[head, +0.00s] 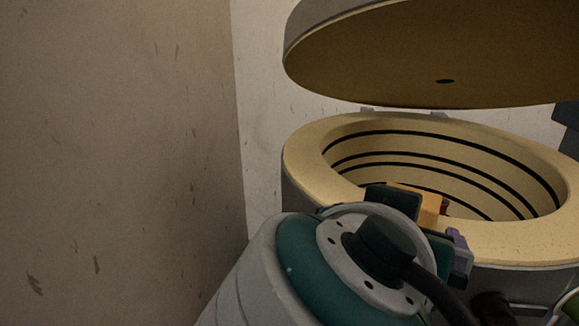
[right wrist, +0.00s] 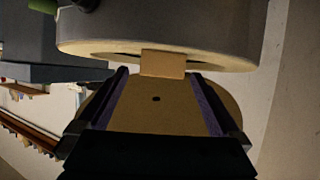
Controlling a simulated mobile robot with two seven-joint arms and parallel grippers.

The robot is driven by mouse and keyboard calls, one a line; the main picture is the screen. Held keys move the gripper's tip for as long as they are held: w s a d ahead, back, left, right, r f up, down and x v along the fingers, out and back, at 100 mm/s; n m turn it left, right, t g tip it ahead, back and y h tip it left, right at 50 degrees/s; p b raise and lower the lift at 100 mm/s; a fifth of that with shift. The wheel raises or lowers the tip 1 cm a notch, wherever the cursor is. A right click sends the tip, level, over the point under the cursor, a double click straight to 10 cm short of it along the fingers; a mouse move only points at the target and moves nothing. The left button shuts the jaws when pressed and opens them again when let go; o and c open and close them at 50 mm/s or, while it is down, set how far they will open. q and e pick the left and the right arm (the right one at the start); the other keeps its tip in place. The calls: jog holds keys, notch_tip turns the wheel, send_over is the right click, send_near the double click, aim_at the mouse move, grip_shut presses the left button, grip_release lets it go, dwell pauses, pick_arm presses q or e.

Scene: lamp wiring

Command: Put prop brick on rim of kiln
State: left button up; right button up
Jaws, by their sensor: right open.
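The kiln (head: 300,160) stands open, with a pale yellow rim (head: 505,243) around a round chamber. The orange-tan prop brick (head: 428,206) is at the near part of the rim, partly hidden by my right gripper (head: 425,222). In the right wrist view the brick (right wrist: 162,63) appears against the kiln rim (right wrist: 100,48), just beyond and between the spread fingertips. My right gripper (right wrist: 160,77) is open, with a visible gap at either side of the brick. Whether the brick's underside fully touches the rim is hidden. My left gripper is not in view.
The kiln lid (head: 430,75) is raised over the chamber, and it also shows between my fingers in the right wrist view (right wrist: 155,115). Bare walls (head: 110,160) stand left and behind.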

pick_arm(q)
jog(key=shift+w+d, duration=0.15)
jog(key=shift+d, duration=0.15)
pick_arm(e)
jog(key=s+d+f+n+g+y, duration=0.2)
jog(key=s+f+n+g+y, duration=0.1)
jog(key=s, duration=0.7)
jog(key=s+d+f+n+g+y, duration=0.3)
jog(key=s+f+n+y, duration=0.2)
jog(key=s, duration=0.5)
jog(key=shift+d+f+n+g, duration=0.2)
jog(key=shift+f+n+g, duration=0.1)
jog(key=shift+f+n, duration=0.4)
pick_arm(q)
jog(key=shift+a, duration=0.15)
pick_arm(e)
jog(key=shift+f, duration=0.15)
